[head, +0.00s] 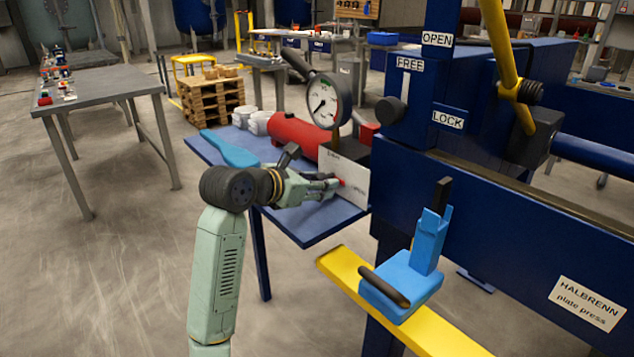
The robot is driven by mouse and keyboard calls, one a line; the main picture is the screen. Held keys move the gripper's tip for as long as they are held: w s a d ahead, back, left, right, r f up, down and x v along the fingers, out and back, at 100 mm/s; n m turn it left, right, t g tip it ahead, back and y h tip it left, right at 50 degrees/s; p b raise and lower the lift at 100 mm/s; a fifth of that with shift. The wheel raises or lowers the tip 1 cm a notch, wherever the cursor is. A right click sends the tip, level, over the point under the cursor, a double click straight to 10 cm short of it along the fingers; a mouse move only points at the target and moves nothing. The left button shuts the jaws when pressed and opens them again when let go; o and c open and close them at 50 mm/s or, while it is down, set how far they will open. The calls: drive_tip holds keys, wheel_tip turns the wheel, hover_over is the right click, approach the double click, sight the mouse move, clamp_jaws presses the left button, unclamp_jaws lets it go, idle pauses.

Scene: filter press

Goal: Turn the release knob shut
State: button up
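A small red part, likely the release knob (342,182), shows at the lower front of a white plate (352,187) beside the red cylinder (293,136) on the blue table. The lettering on the plate is too small to read surely. My gripper (333,186) reaches in from the left with its fingertips at the red part. The fingers hide most of it, so I cannot tell whether they touch or grip it, or which way it is turned.
A round gauge (323,102) stands above the cylinder. The blue press (490,220) with its FREE and LOCK labels is close on the right. A yellow bar (440,335) with a blue clamp-like block (402,284) juts out below.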

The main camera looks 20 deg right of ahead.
drive_tip(key=c, duration=0.7)
drive_tip(key=shift+c, duration=0.4)
drive_tip(key=shift+r+g+p, duration=0.1)
drive_tip(key=shift+g+p, duration=0.2)
drive_tip(key=shift+p, duration=0.05)
drive_tip(key=shift+w+a+r+n+g+h+p, duration=0.1)
drive_tip(key=shift+n+g+h+p, duration=0.2)
drive_tip(key=shift+n+g+p, duration=0.55)
drive_tip(key=n+g+p, duration=0.1)
drive_tip(key=n+p, duration=0.1)
drive_tip(key=n, duration=0.1)
drive_tip(key=shift+h, duration=0.3)
drive_tip(key=n+g, duration=0.1)
drive_tip(key=n, duration=0.1)
drive_tip(key=n+g+h+p, duration=0.1)
drive_tip(key=shift+w+n+g, duration=0.15)
drive_tip(key=shift+n+g, duration=0.2)
drive_tip(key=n+h, duration=0.1)
drive_tip(key=n+g+h+p, duration=0.1)
drive_tip(key=n, duration=0.1)
drive_tip(key=shift+w+f+n+g, duration=0.1)
drive_tip(key=shift+f+n+g, duration=0.1)
drive_tip(key=shift+n+g, duration=0.1)
drive_tip(key=o, duration=0.9)
